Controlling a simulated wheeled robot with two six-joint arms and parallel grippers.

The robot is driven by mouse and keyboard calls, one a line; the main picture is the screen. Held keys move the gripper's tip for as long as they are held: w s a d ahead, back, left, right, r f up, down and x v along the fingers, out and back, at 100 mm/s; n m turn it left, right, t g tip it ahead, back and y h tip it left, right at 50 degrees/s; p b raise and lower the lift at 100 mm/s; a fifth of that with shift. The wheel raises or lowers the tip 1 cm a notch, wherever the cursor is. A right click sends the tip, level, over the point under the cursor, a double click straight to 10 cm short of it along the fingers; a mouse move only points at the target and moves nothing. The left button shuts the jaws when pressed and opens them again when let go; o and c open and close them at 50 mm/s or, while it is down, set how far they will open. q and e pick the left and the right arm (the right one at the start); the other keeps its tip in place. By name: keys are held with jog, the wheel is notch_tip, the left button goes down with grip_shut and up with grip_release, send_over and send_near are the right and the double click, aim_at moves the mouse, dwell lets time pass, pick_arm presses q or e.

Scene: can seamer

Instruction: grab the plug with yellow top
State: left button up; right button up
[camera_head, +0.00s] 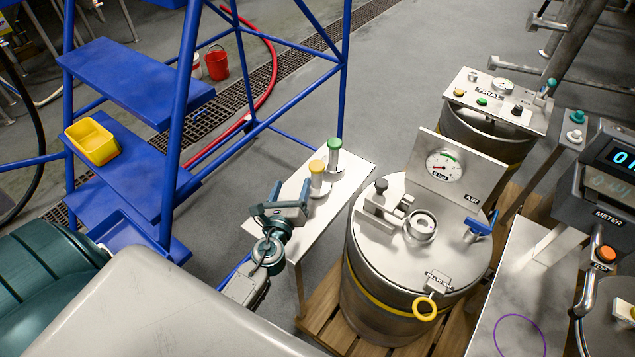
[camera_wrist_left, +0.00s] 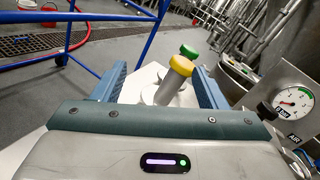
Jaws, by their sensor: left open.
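The plug with the yellow top (camera_head: 317,167) stands upright on a narrow white table, with a pale cylindrical body below its cap. In the left wrist view the yellow-topped plug (camera_wrist_left: 182,65) shows ahead, between the two fingers. A similar plug with a green top (camera_head: 334,146) stands just behind it, and it also shows in the wrist view (camera_wrist_left: 188,50). My left gripper (camera_head: 291,192) is open and empty, just to the left and in front of the yellow-topped plug. Whether a finger touches the plug cannot be told. My right gripper is not in view.
The narrow white table (camera_head: 345,180) has bare room right of the plugs. A blue step ladder (camera_head: 180,130) with a yellow tub (camera_head: 92,141) stands left. A steel drum (camera_head: 385,290) with gauge panel (camera_head: 455,167) stands right. A meter (camera_head: 610,185) is at the far right.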

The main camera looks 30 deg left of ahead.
aim_at(319, 163)
pick_arm(q)
jog(key=m, duration=0.1)
jog(key=w+d+f+m+h, duration=0.1)
jog(key=m, duration=0.1)
jog(key=w+d+m+h, duration=0.1)
jog(key=m, duration=0.1)
jog(key=shift+d+f, duration=0.1)
jog(key=shift+f, duration=0.1)
jog(key=shift+w+d+f+m+h, duration=0.1)
jog(key=shift+w+d+m+h, duration=0.1)
jog(key=shift+m+h, duration=0.2)
jog(key=w, duration=0.7)
jog(key=w+a, duration=0.1)
jog(key=w, duration=0.2)
jog(key=shift+w+a+f+p, duration=0.1)
jog(key=shift+w+f+p, duration=0.05)
jog(key=shift+w+p, duration=0.15)
jog(key=shift+s, duration=0.15)
jog(key=shift+c, duration=1.1)
grip_shut()
